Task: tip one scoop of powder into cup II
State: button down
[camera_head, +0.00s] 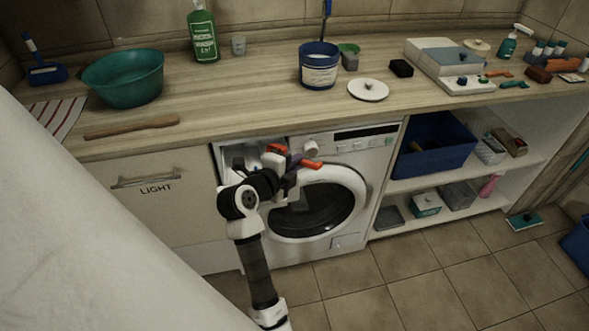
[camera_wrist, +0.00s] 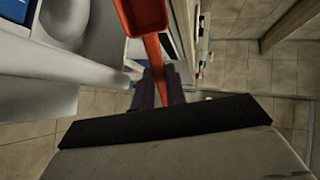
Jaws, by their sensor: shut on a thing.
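My gripper (camera_head: 290,174) is in front of the washing machine's upper left, near the detergent drawer (camera_head: 238,153). It is shut on an orange scoop (camera_head: 277,149); an orange end also sticks out to the right of the jaws. In the wrist view the scoop (camera_wrist: 145,16) extends beyond the fingertips (camera_wrist: 160,84), its bowl cut off by the top edge. I cannot tell whether powder is in it. The drawer looks pulled out, partly behind my arm. Cup II cannot be made out. A blue labelled tub (camera_head: 319,72) stands open on the counter.
The washing machine (camera_head: 353,152) sits under the wooden counter (camera_head: 230,100). A white round lid (camera_head: 368,90) lies beside the tub. Open shelves with a blue crate (camera_head: 430,148) are right.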

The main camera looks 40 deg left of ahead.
jog(key=shift+s+f+t+b, duration=0.1)
jog(key=shift+f+t+b, duration=0.3)
jog(key=shift+b, duration=1.25)
jog(key=shift+s+f+t+b, duration=0.1)
jog(key=shift+t+b, duration=0.5)
jog(key=shift+b, duration=1.05)
jog(key=shift+r+p, duration=0.45)
jog(key=shift+r, duration=0.05)
jog(key=shift+w+r+p, duration=0.1)
jog(key=shift+r+p, duration=0.1)
jog(key=shift+p, duration=0.6)
jog(key=g+p, duration=0.1)
jog(key=p, duration=0.3)
jog(key=r+g+p, duration=0.1)
jog(key=p, duration=0.3)
jog(key=shift+w+r+g, duration=0.15)
jog(key=shift+r+g, duration=0.05)
jog(key=shift+g, duration=0.1)
jog(key=shift+p, duration=0.3)
